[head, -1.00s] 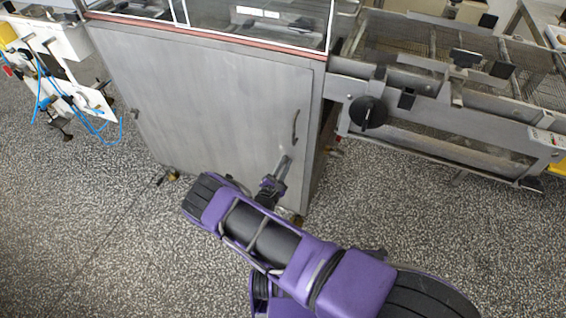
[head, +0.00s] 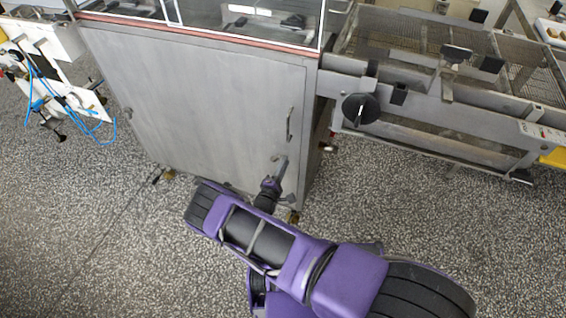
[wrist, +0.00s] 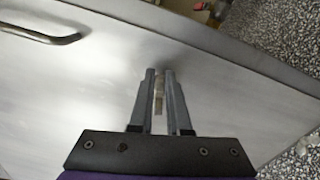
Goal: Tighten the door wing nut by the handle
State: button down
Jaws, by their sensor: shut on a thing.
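The grey metal cabinet door (head: 200,105) fills the middle of the head view. Its bar handle (head: 290,124) is near the door's right edge; the handle also shows at the upper left of the wrist view (wrist: 42,34). My gripper (head: 282,160) is at the door below the handle. In the wrist view my gripper (wrist: 160,78) has its two fingers close on either side of a small pale metal piece, the wing nut (wrist: 159,92). The fingers are shut on it. Its wings are mostly hidden between the fingers, and its tightness cannot be seen.
A conveyor frame (head: 440,110) with a black knob (head: 360,108) stands right of the cabinet. A white unit with blue hoses (head: 60,85) stands at the left.

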jog(key=shift+s+d+f+m, duration=0.1)
jog(key=shift+f+m, duration=0.2)
jog(key=shift+m, duration=0.35)
jog(key=shift+s+d+f+m, duration=0.1)
jog(key=shift+f+m, duration=0.15)
jog(key=shift+m, duration=0.4)
jog(key=shift+a, duration=0.1)
jog(key=shift+w, duration=0.1)
jog(key=c, duration=0.9)
grip_release()
jog(key=shift+a+r, duration=0.1)
